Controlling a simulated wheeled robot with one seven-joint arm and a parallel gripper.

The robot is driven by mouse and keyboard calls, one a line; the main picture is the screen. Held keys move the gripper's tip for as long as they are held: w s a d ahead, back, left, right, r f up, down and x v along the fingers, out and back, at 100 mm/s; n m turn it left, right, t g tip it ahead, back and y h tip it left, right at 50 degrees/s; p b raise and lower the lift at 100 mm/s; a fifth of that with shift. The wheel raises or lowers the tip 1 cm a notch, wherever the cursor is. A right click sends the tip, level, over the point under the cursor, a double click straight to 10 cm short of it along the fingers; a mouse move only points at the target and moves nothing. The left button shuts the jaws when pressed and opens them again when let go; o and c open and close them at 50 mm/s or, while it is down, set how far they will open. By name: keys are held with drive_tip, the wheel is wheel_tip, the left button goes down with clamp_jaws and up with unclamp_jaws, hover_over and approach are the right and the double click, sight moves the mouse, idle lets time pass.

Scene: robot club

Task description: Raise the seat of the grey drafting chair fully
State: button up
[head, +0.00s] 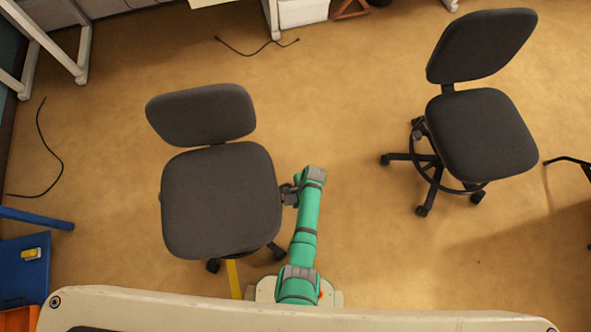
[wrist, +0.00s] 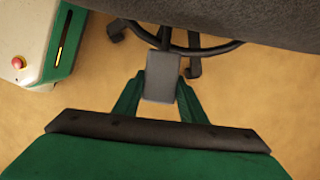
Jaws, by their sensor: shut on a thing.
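A dark grey chair (head: 221,200) stands at left centre in the head view, its seat close to me and its backrest on the far side. Its seat underside (wrist: 230,18) shows at the top of the wrist view, with black base legs and a curved ring-like bar below. My gripper (head: 289,194) is at the right edge of this seat. In the wrist view my gripper (wrist: 160,98) is shut on a flat grey lever paddle (wrist: 162,75) under the seat edge. The column and most of the base are hidden by the seat.
A second, similar dark chair (head: 483,135) with a foot ring stands at right. Black cables (head: 250,53) lie on the floor by the desk legs. A blue bin (head: 22,272) is at lower left. Open floor (head: 340,110) lies between the chairs.

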drive_tip(key=shift+r, duration=5.85)
drive_tip(key=shift+r, duration=1.3)
drive_tip(key=o, duration=0.8)
